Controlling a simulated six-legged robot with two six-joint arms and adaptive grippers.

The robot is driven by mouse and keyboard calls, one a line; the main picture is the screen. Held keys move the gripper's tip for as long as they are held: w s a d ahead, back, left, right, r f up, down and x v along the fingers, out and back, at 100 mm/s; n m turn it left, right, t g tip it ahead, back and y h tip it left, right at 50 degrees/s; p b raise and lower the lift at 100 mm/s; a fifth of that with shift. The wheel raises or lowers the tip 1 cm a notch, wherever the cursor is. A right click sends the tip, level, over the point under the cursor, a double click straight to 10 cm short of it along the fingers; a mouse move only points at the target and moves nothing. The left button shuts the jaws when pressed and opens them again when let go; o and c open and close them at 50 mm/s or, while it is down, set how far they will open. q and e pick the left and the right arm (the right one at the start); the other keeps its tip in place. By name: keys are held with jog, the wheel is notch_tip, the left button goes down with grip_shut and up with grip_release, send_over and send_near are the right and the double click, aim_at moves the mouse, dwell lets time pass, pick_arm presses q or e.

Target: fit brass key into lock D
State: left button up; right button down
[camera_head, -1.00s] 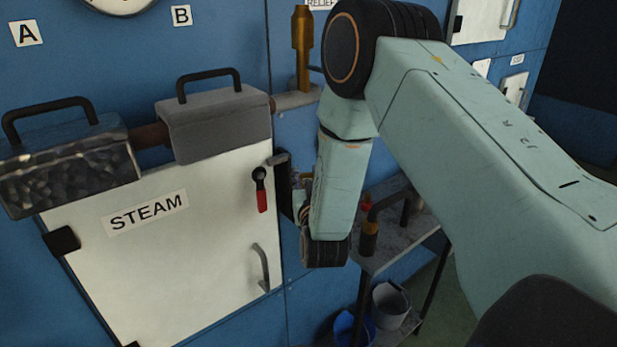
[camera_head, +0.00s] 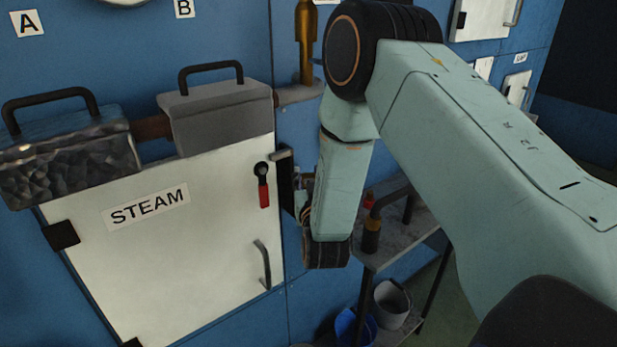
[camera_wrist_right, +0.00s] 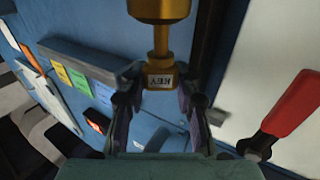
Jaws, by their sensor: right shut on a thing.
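My right gripper (camera_wrist_right: 159,90) is shut on a brass key (camera_wrist_right: 160,50). The key has a thick round upper part, a narrow neck and a small white tag with dark upside-down lettering. In the head view the right gripper (camera_head: 302,194) is mostly hidden behind my wrist, beside the right edge of the white STEAM door. The key is hard to make out there. I cannot identify lock D in either view. My left gripper is not in view.
The STEAM door (camera_head: 200,265) has a red-handled lever (camera_head: 264,190), also in the wrist view (camera_wrist_right: 290,105). A brass relief fitting (camera_head: 305,45) stands above. A shelf (camera_head: 395,240) and buckets (camera_head: 388,305) are below right. Coloured tags (camera_wrist_right: 80,82) hang on the blue wall.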

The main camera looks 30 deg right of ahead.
jog(key=shift+s+f, duration=0.1)
jog(key=shift+r+p, duration=0.2)
jog(key=shift+p, duration=0.15)
jog(key=shift+r, duration=0.1)
dwell(1.4)
jog(key=shift+f+b, duration=1.25)
jog(key=shift+f, duration=0.5)
jog(key=c, duration=0.9)
grip_release()
jog(key=shift+s, duration=0.1)
jog(key=v, duration=1.2)
jog(key=shift+d+r, duration=0.1)
jog(key=shift+r, duration=0.05)
